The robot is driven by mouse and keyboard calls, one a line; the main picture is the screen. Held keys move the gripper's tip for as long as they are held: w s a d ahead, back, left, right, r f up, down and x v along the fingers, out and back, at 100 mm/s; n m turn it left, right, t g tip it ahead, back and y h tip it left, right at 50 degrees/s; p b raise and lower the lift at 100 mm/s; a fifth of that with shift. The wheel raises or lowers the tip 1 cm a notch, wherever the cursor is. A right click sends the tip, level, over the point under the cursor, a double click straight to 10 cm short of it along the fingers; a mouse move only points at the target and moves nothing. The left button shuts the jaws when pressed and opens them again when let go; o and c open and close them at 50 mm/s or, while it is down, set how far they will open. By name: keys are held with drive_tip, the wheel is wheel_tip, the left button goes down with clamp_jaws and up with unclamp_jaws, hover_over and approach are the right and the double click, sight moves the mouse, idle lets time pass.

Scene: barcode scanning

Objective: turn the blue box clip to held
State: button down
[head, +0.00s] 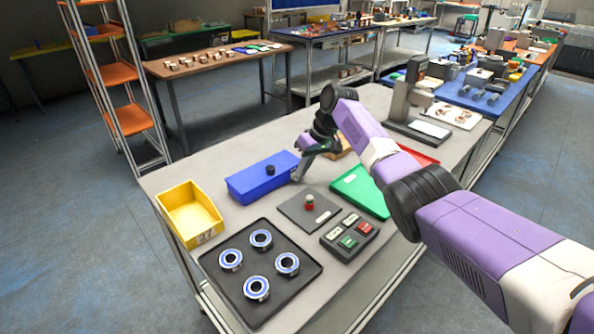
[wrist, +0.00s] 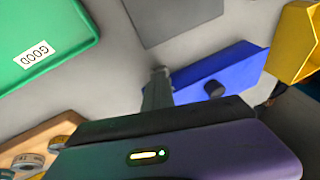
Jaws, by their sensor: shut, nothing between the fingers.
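The blue box (head: 258,181) lies on the grey table left of my gripper, with a black round knob on its top; it also shows in the wrist view (wrist: 240,62). The clip (head: 270,170) appears to be this dark knob, and it shows in the wrist view (wrist: 214,88) too. I cannot read its setting. My gripper (head: 297,176) is shut and empty, pointing down at the right end of the blue box. In the wrist view the fingertips (wrist: 160,72) are close beside the box's edge; I cannot tell whether they touch it.
A yellow bin (head: 187,211) stands left of the box. A black tray (head: 217,281) with several bearings, a grey plate (head: 292,208) with a red-topped part and a button panel (head: 335,243) lie in front. A green tray (head: 352,195) lies to the right. A scanner stand (head: 402,98) rises behind.

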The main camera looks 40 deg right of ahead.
drive_tip(key=shift+s+d+f, duration=0.15)
drive_tip(key=shift+d+f, duration=0.35)
drive_tip(key=shift+d, duration=0.15)
drive_tip(key=shift+d+f, duration=0.15)
drive_tip(key=shift+a, duration=0.3)
drive_tip(key=shift+a+f+p, duration=0.3)
drive_tip(key=shift+a+p, duration=0.35)
drive_tip(key=shift+a, duration=0.2)
drive_tip(key=shift+r, duration=0.15)
drive_tip(key=r+p, duration=0.2)
drive_tip(key=r, duration=0.1)
drive_tip(key=r+p, duration=0.2)
drive_tip(key=shift+d, duration=0.3)
drive_tip(key=s+d+r+b, duration=0.2)
drive_tip(key=d+r, duration=0.3)
drive_tip(key=r, duration=0.3)
drive_tip(key=shift+s+d, duration=0.2)
drive_tip(key=shift+s, duration=0.15)
drive_tip(key=shift+s, duration=0.1)
